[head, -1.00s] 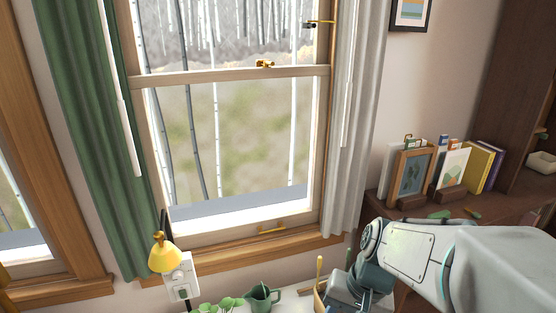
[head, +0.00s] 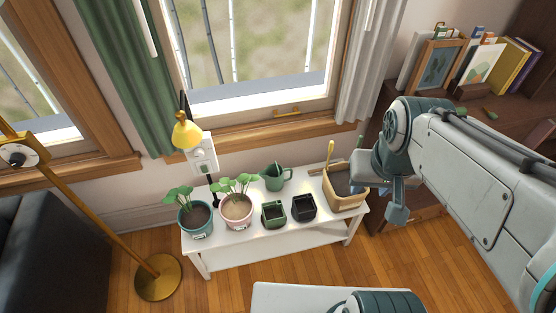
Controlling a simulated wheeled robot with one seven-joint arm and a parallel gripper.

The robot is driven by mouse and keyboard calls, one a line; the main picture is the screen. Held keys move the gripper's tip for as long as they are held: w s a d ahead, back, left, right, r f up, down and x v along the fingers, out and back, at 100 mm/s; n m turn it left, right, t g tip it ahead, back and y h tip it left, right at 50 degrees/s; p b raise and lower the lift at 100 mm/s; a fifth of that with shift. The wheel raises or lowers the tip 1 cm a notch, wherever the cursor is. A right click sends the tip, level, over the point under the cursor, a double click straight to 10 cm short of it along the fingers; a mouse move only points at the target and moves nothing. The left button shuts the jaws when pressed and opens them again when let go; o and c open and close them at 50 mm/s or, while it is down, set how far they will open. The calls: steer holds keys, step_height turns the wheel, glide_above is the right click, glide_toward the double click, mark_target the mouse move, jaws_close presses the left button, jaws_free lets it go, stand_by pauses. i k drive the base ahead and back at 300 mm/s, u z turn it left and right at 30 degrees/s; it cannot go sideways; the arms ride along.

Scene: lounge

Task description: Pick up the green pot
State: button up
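A small square green pot (head: 273,214) stands on the white bench (head: 222,259) under the window, between a pink pot (head: 237,219) with a plant and a small black pot (head: 304,207). A round teal-green pot (head: 196,228) with a leafy plant stands at the bench's left end. My gripper (head: 391,196) is at the right, beside the wooden tote and apart from the green pot. My arm reaches in from the right. The gripper's fingers are seen at an angle, and their opening is unclear.
A green watering can (head: 276,177) stands behind the pots. A wooden tote (head: 347,199) with tools is at the bench's right end. A yellow lamp (head: 187,134) hangs over the left side. A brass floor-lamp base (head: 158,277) stands left on the wood floor.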

mark_target(273, 214)
steer(key=z, duration=0.35)
steer(key=k, duration=0.95)
steer(key=u, duration=1.4)
steer(key=i, duration=1)
